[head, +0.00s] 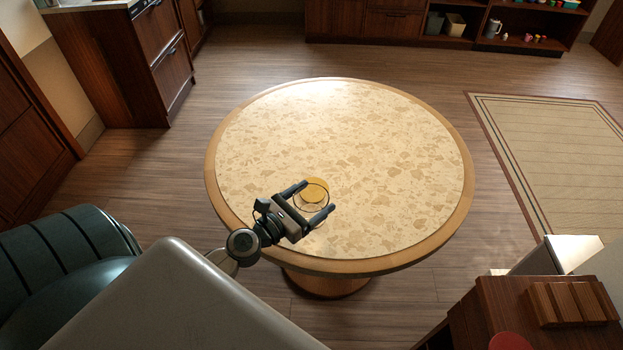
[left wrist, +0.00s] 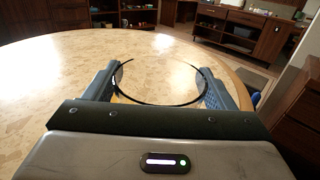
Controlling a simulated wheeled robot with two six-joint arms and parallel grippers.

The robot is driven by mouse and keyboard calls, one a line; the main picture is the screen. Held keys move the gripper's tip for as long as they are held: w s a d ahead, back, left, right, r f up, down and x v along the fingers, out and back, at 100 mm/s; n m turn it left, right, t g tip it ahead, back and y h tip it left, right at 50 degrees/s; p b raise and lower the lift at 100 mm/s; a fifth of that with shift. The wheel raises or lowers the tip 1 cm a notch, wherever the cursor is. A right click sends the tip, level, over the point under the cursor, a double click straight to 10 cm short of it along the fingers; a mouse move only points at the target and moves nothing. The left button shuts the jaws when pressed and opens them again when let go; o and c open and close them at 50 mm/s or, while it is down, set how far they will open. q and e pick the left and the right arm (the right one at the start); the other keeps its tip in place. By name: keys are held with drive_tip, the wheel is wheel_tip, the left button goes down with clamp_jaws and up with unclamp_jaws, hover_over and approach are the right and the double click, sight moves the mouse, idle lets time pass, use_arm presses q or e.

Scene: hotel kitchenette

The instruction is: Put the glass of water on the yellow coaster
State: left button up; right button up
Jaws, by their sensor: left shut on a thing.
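The glass (head: 310,205) is clear with a thin dark rim, and it looks upright over the round table. My left gripper (head: 318,196) is shut on it, with one finger on each side. In the left wrist view, the glass rim (left wrist: 160,103) spans the gap between the fingers. The water level cannot be made out. My right gripper is not in view.
The round table (head: 360,130) has a speckled stone top with a wooden rim, and is otherwise clear. A dark green padded seat (head: 70,250) is at the lower left. A wooden cabinet (head: 480,310) with a red round thing (head: 510,341) is at the lower right.

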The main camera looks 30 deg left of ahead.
use_arm(q)
drive_tip(key=w+a+f+b, duration=0.1)
drive_tip(key=w+a, duration=0.1)
drive_tip(key=w, duration=0.2)
drive_tip(key=w+a+f+b, duration=0.1)
drive_tip(key=w+a, duration=0.2)
drive_tip(key=w+a+f+b, duration=0.1)
drive_tip(key=w+a+f, duration=0.1)
drive_tip(key=w, duration=0.2)
drive_tip(key=shift+w+a+b, duration=0.15)
drive_tip(key=shift+w+b, duration=0.15)
drive_tip(key=shift+w, duration=0.05)
drive_tip(key=shift+f, duration=0.35)
drive_tip(key=shift+f+b, duration=0.15)
drive_tip(key=shift+b, duration=0.15)
drive_tip(key=shift+f, duration=0.15)
drive_tip(key=o, duration=1.1)
